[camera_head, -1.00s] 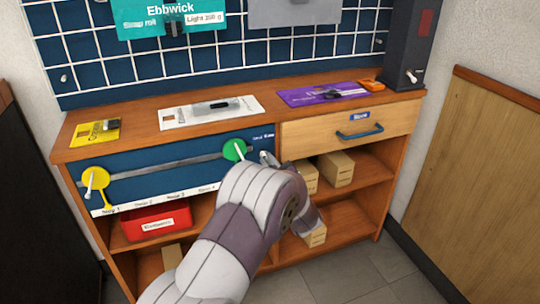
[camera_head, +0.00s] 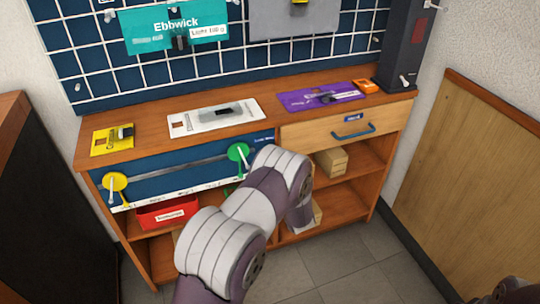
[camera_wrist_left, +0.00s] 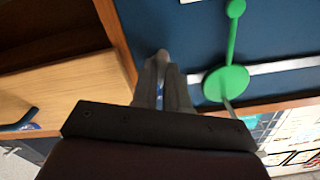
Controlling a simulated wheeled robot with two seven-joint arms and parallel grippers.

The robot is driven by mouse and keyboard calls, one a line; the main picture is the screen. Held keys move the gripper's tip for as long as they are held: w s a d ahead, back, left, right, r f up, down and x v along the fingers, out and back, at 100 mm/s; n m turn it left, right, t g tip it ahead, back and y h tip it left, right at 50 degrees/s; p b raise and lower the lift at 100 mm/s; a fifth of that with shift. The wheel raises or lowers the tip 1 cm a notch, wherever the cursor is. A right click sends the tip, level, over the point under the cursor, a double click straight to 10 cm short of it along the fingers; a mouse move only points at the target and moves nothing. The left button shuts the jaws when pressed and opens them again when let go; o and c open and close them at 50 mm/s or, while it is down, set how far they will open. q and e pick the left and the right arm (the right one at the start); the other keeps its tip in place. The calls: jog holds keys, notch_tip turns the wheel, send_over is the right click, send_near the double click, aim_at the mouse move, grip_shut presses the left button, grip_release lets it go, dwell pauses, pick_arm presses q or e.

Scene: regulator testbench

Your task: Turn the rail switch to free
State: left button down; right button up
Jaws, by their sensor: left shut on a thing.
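The blue rail panel (camera_head: 190,166) is on the front of the bench's left half, with a grey rail along it. A yellow round slider (camera_head: 115,183) is at its left end and a green round slider (camera_head: 238,153) near its right end. The small lock/free label (camera_head: 262,139) is above the right end. My left arm hides the rail switch in the head view. In the left wrist view my left gripper (camera_wrist_left: 163,75) is shut on a small greyish piece at its fingertips, apparently the switch lever, left of the green slider (camera_wrist_left: 226,83). My right gripper is not seen.
A drawer with a blue handle (camera_head: 352,132) is right of the panel. A red bin (camera_head: 166,213) and cardboard boxes (camera_head: 332,162) are on the shelves below. The bench top holds yellow, white and purple cards. A wooden panel (camera_head: 470,170) stands at the right.

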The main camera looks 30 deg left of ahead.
pick_arm(q)
jog(key=shift+m+p, duration=1.55)
jog(key=shift+m, duration=0.75)
jog(key=shift+f, duration=0.1)
jog(key=c, duration=1.1)
grip_release()
jog(key=shift+c, duration=0.2)
jog(key=p+v, duration=0.3)
jog(key=v, duration=0.9)
jog(key=shift+s+d, duration=0.2)
jog(key=shift+d, duration=0.05)
